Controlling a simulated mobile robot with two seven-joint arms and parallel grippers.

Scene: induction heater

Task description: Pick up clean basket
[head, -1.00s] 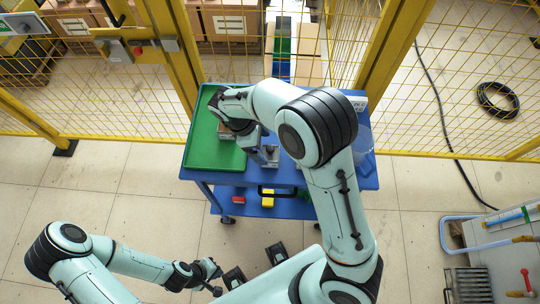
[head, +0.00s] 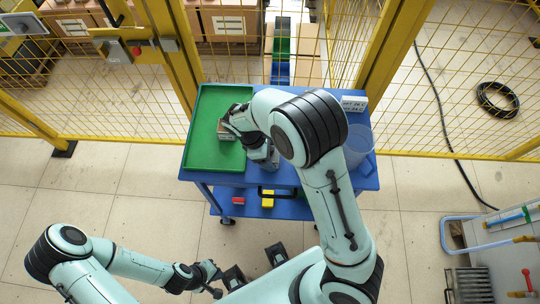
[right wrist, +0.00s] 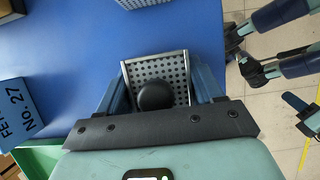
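A metal basket with perforated sides (right wrist: 172,68) sits between the fingers of my right gripper (right wrist: 157,90) in the right wrist view. A round black knob (right wrist: 155,97) shows in front of it. The fingers lie close along both sides; I cannot tell whether they press on it. In the head view my right gripper (head: 264,152) is low over the blue cart, beside the green tray, and my arm hides much there. A second perforated basket (right wrist: 137,3) is cut off at the top of the wrist view. My left gripper (head: 212,277) is open and empty, away from the cart.
A green tray (head: 205,155) covers the left of the blue cart (head: 364,180); a small brown-grey object (head: 226,132) is in it. A clear beaker (head: 357,145) stands right. Yellow fencing (head: 445,85) closes the back.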

